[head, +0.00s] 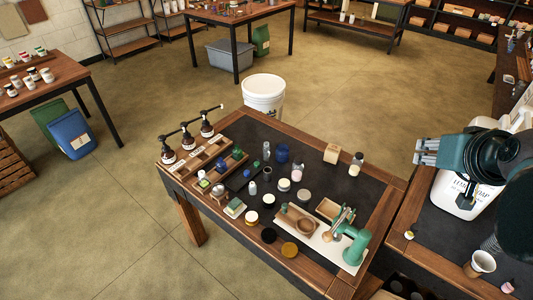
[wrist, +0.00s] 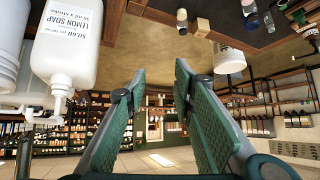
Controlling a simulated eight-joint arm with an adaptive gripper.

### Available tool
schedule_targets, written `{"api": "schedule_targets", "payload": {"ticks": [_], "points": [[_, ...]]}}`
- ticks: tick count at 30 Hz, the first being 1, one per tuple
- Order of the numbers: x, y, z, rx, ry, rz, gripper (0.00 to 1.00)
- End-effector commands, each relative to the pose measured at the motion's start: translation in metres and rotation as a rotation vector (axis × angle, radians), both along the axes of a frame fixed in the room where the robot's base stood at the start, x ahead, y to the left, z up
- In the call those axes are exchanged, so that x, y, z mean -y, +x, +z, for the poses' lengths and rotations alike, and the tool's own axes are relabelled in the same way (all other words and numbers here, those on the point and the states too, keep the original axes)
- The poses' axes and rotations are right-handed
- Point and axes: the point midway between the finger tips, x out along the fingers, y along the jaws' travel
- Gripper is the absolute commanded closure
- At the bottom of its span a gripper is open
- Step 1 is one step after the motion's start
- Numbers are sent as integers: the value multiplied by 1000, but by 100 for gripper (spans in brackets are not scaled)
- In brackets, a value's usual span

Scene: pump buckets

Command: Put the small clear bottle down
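My gripper (head: 428,152) is at the right of the head view, raised beside the large white lemon soap jug (head: 462,195). In the wrist view its two green-padded fingers (wrist: 161,68) are spread, with nothing between them. Several small bottles stand on the dark mat of the middle table (head: 330,190). One clear bottle (head: 266,151) is near the mat's far edge. Another clear bottle with a dark cap (head: 357,161) is near the right edge, and a third with pinkish contents (head: 297,172) is between them. I cannot tell which one the task names.
The lemon soap jug also shows in the wrist view (wrist: 65,45). A white bucket (head: 263,95) stands behind the middle table. A wooden rack, pump bottles (head: 188,138), jars and a green press (head: 356,245) crowd that table.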

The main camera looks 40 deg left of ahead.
Motion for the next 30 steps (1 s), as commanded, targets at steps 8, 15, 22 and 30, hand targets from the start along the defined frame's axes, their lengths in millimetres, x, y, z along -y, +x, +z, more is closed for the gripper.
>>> {"api": "schedule_targets", "payload": {"ticks": [8, 15, 22, 30], "points": [[-84, 35, 4, 58, 29, 112, 74], [-159, 55, 4, 109, 59, 200, 74], [-235, 66, -2, 153, 88, 283, 74], [-325, 69, -12, 204, 127, 374, 74]]}}
